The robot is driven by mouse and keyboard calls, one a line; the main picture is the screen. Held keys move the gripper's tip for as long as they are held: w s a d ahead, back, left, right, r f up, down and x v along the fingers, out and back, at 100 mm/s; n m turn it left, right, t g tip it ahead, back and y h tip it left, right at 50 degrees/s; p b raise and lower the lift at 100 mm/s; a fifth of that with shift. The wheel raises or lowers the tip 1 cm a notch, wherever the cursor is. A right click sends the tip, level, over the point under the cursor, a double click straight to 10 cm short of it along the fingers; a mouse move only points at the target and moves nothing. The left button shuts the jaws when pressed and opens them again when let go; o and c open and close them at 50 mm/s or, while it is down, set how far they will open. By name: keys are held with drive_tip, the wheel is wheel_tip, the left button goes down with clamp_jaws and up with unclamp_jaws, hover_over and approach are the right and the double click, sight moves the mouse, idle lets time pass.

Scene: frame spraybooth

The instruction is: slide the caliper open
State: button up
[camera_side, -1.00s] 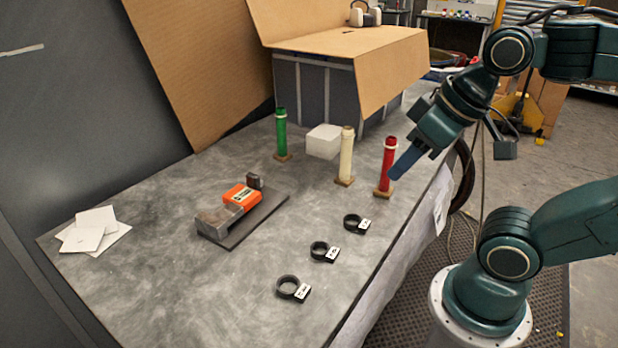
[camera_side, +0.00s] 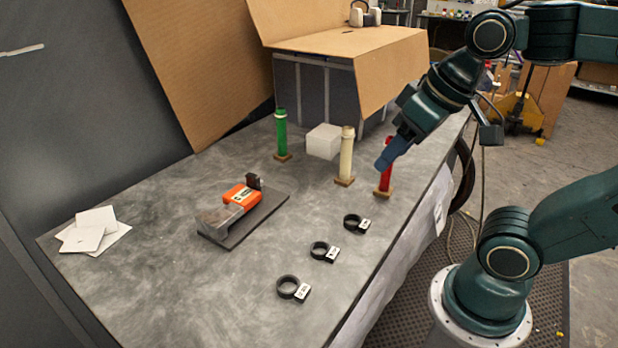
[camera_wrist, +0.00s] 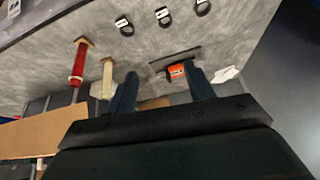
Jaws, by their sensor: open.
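The caliper is likely the device with an orange labelled block (camera_side: 241,196), a grey block at its near-left end (camera_side: 218,218) and a small dark piece at its far end (camera_side: 254,181). It lies on a dark base plate (camera_side: 262,212) at the middle-left of the table. The wrist view shows its orange block (camera_wrist: 177,70) small and far off, between my fingers. My gripper (camera_side: 386,160) is in the air in front of the red tube, well right of the device and apart from it. The wrist view shows my gripper (camera_wrist: 163,88) with fingers spread and nothing between them.
Red (camera_side: 387,175), cream (camera_side: 346,155) and green (camera_side: 281,133) tubes stand upright on small bases. Several black rings with labels (camera_side: 320,251) lie near the front edge. White sheets (camera_side: 92,231) lie at left. A cardboard-topped box (camera_side: 330,45) stands behind.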

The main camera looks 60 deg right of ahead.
drive_tip(key=w+r+m+g, duration=0.2)
drive_tip(key=w+r+m, duration=0.15)
drive_tip(key=w, duration=0.65)
drive_tip(key=m+g, duration=0.3)
drive_tip(key=m, duration=1)
hover_over(255, 181)
drive_tip(key=w+d, duration=0.1)
drive_tip(key=w, duration=0.1)
wheel_tip(255, 181, down, 12)
drive_tip(key=shift+s+d+r, duration=0.1)
drive_tip(key=shift+s+d, duration=0.1)
drive_tip(key=shift+f, duration=6.85)
